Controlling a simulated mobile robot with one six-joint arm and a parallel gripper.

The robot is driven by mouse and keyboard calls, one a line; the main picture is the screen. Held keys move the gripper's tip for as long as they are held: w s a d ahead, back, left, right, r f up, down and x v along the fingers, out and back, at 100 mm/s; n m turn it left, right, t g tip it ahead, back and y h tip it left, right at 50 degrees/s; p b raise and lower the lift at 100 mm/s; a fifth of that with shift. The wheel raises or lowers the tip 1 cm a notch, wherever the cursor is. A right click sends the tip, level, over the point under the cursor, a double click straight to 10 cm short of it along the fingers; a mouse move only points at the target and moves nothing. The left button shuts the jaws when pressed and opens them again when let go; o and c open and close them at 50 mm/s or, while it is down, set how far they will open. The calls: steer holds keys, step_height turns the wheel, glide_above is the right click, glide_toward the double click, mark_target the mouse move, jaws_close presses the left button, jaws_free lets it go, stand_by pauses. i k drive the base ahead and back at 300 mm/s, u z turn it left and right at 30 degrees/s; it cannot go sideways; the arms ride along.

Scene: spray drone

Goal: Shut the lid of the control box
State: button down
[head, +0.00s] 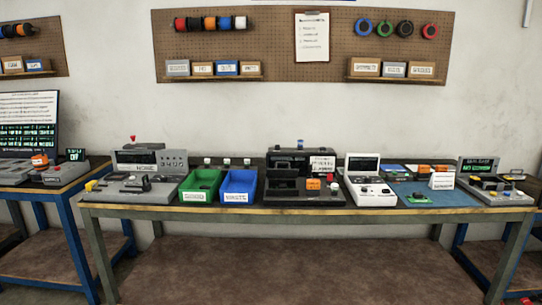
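Several devices with raised backs or lids stand along the workbench, and I cannot tell for sure which is the control box. A dark box (290,192) in the middle has a dark upright panel behind it and an orange label on its front. Right of it, a white unit (372,193) has a raised lid with a screen (363,165). A grey unit (478,184) at the right end has an upright display with green text. A grey station (135,187) with a display stands at the left. My gripper is not in view.
A green bin (200,196) and a blue bin (238,198) stand left of the dark box. A blue mat (450,198) with small parts lies right of the white unit. Another bench with a monitor (30,120) stands left.

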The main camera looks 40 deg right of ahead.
mark_target(276, 173)
steer(key=z, duration=0.05)
steer(key=i, duration=1.35)
steer(key=z, duration=0.55)
